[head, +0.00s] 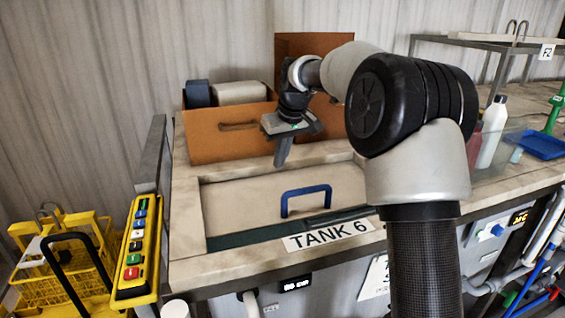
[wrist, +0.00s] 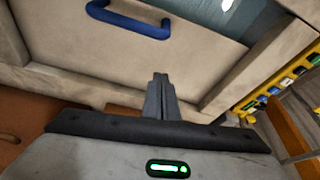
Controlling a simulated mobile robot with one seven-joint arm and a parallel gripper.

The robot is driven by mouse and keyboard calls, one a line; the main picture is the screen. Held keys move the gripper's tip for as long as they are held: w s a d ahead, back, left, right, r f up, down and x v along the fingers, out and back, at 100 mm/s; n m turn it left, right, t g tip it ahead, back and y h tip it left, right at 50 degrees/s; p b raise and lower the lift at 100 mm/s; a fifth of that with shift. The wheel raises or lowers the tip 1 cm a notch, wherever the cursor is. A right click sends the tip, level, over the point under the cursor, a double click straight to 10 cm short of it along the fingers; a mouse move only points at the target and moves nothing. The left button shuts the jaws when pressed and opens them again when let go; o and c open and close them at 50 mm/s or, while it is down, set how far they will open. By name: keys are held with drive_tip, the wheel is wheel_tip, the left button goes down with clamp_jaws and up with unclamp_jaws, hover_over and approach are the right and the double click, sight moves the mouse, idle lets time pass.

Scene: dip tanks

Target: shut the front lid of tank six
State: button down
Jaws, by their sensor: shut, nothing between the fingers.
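Tank six, with its "TANK 6" label (head: 328,235), stands in front of me. Its pale front lid (head: 240,200) has a blue handle (head: 306,197). A dark teal strip (head: 270,233) shows between the lid and the front rim; it also shows past the lid's edge in the wrist view (wrist: 215,20). The blue handle is at the top of the wrist view (wrist: 130,22). My gripper (head: 281,163) is shut and empty, pointing down near the tank's back rim, behind the handle. In the wrist view its closed fingertips (wrist: 160,78) appear in front of the lid's rear part.
A brown box (head: 220,140) with rolls in it stands behind the tank. A yellow button panel (head: 136,245) and yellow baskets (head: 60,270) are at the left. Bottles (head: 492,133) and a blue tray (head: 545,146) are at the right. My arm hides the tank's right side.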

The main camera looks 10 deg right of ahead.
drive_tip(key=f, duration=0.5)
drive_tip(key=s+f, duration=0.1)
drive_tip(key=f, duration=0.2)
drive_tip(key=shift+d+f, duration=0.15)
drive_tip(key=shift+d, duration=0.1)
